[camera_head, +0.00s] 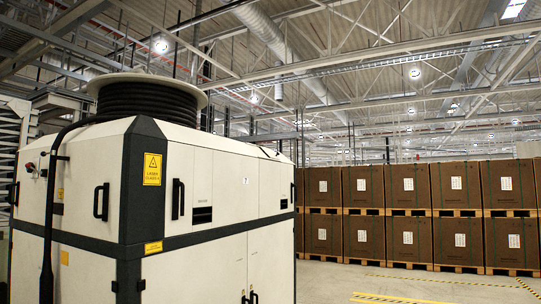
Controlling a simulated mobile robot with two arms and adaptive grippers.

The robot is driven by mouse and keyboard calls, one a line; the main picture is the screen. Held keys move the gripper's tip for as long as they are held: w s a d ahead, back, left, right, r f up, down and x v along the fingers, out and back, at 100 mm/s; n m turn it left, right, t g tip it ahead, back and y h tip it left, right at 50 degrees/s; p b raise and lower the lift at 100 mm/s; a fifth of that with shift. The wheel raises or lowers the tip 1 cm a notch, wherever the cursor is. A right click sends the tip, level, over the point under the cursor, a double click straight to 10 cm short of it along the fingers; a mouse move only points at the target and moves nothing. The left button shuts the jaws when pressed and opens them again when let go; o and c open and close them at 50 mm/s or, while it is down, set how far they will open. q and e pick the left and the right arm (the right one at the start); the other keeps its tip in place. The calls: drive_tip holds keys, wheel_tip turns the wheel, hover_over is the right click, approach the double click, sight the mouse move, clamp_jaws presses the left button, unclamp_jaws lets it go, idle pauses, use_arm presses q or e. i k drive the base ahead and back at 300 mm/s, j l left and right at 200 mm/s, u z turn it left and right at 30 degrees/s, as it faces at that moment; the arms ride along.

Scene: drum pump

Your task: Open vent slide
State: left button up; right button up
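I cannot make out a drum pump or a vent slide in this head view. Neither of my grippers shows. A large white and black machine cabinet (215,180) fills the left of the view. It has black door handles, yellow labels and a small dark slot (202,215) on its front. I cannot tell whether any part of it is a slide.
A reel of black hose (148,100) sits on the cabinet. Brown boxes (407,187) on wooden pallets are stacked two high at the right. The grey floor (330,282) between them is clear, with yellow marking lines.

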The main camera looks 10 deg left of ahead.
sight(269, 151)
drive_tip(key=i+l+z, duration=0.1)
drive_tip(key=i+z, duration=0.15)
drive_tip(key=i, duration=0.6)
drive_tip(key=i+z, duration=0.1)
drive_tip(key=i, duration=2.2)
drive_tip(key=i+u, duration=0.2)
drive_tip(key=i, duration=0.3)
drive_tip(key=i+l+u, duration=0.15)
drive_tip(key=i, duration=0.3)
drive_tip(key=i+l+u, duration=0.2)
drive_tip(key=i, duration=0.25)
drive_tip(key=i+l+u, duration=0.2)
drive_tip(key=i, duration=0.25)
